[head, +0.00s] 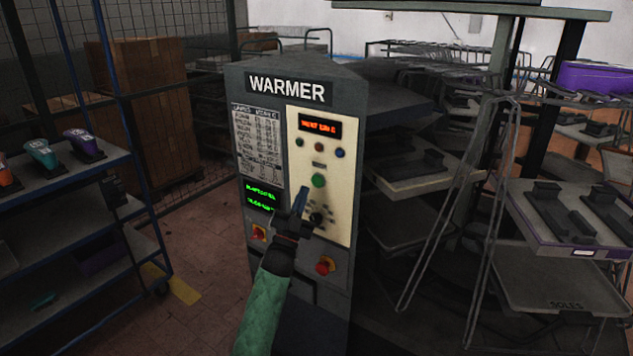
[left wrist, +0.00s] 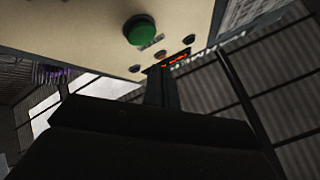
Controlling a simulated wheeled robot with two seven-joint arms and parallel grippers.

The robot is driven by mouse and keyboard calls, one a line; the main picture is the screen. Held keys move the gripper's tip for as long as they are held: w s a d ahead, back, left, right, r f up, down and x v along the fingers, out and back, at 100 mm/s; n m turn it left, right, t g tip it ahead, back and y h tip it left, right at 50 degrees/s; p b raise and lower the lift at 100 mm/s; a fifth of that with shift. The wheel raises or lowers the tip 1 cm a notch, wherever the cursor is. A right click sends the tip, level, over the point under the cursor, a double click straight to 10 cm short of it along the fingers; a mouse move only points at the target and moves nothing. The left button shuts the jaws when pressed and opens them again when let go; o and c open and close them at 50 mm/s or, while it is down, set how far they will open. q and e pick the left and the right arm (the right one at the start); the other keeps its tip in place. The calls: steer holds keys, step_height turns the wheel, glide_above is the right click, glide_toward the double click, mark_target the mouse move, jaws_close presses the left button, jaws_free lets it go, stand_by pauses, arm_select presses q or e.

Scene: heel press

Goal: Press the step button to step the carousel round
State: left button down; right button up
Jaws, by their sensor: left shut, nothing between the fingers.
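The grey warmer cabinet (head: 345,88) stands upright in the middle of the head view, with a cream control panel on its front. A round green button (head: 319,180) sits on the panel; its label is too small to read, so I cannot tell if it is the step button. It also shows large in the left wrist view (left wrist: 139,34). My left gripper (head: 302,192) is shut and empty, just below and left of the green button, apparently apart from it. Its closed fingers also show in the left wrist view (left wrist: 165,88). My right gripper is not in view.
A red-lit display (head: 320,125) and several small buttons sit higher on the panel. A dark knob (head: 317,219) is below the green button. Red switches (head: 326,265) are lower. Racks with trays (head: 560,215) stand close on the right; a blue-framed shelf (head: 60,180) is left.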

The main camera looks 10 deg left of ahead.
arm_select(q)
steer(key=shift+s+a, duration=0.2)
steer(key=shift+s, duration=0.35)
steer(key=shift+s+a, duration=0.15)
steer(key=shift+s, duration=0.4)
steer(key=s+a+p, duration=0.1)
steer(key=s+a, duration=0.1)
steer(key=s, duration=0.4)
steer(key=shift+s+a, duration=0.2)
steer(key=shift+s, duration=0.1)
stand_by(0.3)
